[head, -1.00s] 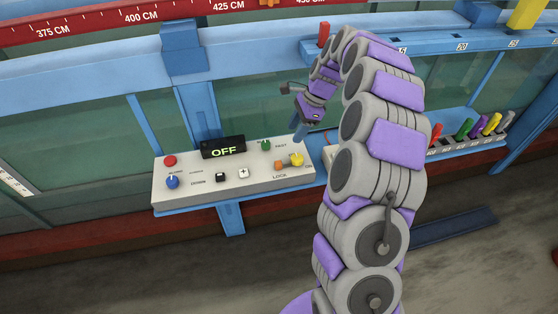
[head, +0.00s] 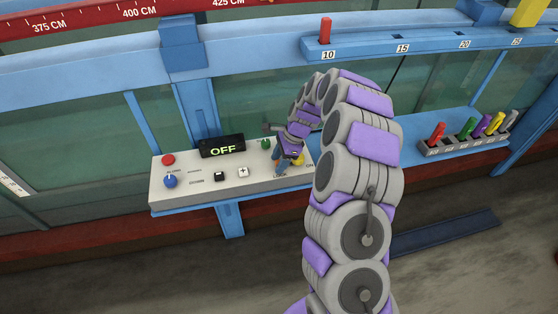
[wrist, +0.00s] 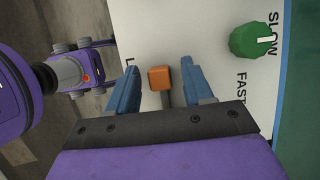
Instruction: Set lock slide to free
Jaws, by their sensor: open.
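The lock slide shows in the wrist view as an orange square knob (wrist: 160,78) on the white control panel, beside a partly hidden label that begins with L. My gripper (wrist: 156,80) is open, its two blue fingers on either side of the orange knob. I cannot tell whether they touch it. In the head view my gripper (head: 281,169) is over the right part of the control panel (head: 200,187) and hides the orange knob and the LOCK label. The panel's display (head: 222,147) reads OFF.
A green SLOW/FAST knob (wrist: 251,41) is right of my gripper in the wrist view. In the head view a yellow knob (head: 298,161) is close beside the fingers. A blue knob (head: 170,181), red button (head: 168,159) and two square buttons are further left. A rack of coloured pegs (head: 470,140) stands right.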

